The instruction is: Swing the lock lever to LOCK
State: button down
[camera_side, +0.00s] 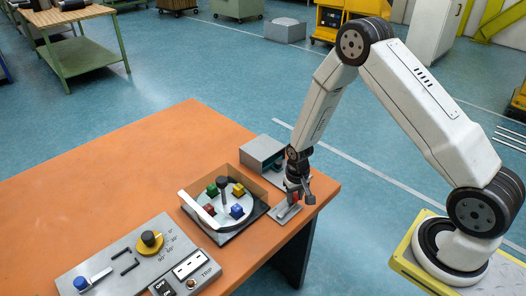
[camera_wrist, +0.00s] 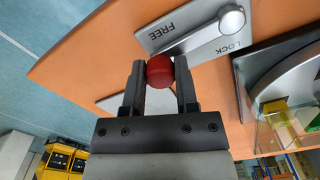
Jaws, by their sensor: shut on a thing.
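The lock lever has a red round knob (camera_wrist: 160,70) and a grey arm that runs back to a round pivot (camera_wrist: 232,20) on a grey plate (camera_wrist: 205,52). The plate carries the words FREE and LOCK. In the wrist view, the lever arm lies between the two words. My gripper (camera_wrist: 160,76) is shut on the red knob, one finger on each side. In the side view, my gripper (camera_side: 297,190) is at the plate (camera_side: 286,213) near the table's right edge, partly hiding the knob.
A round turntable (camera_side: 238,214) with coloured cubes and a white gate bar (camera_side: 197,209) stands just left of the lever plate. A grey box (camera_side: 262,152) sits behind. A control panel (camera_side: 125,262) lies at front left. The orange table (camera_side: 110,190) is clear at left.

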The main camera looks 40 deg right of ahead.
aim_at(281, 201)
jog(key=w+n, duration=0.1)
jog(key=n, duration=0.2)
jog(key=w+n, duration=0.1)
jog(key=shift+w+a, duration=0.3)
jog(key=shift+w+a+n, duration=0.25)
jog(key=shift+w+n, duration=0.1)
jog(key=shift+n, duration=0.4)
jog(key=shift+w+a+n, duration=0.2)
jog(key=shift+w+n, duration=0.1)
jog(key=shift+n, duration=0.45)
jog(key=shift+c, duration=1.8)
grip_release()
notch_tip(281, 201, up, 8)
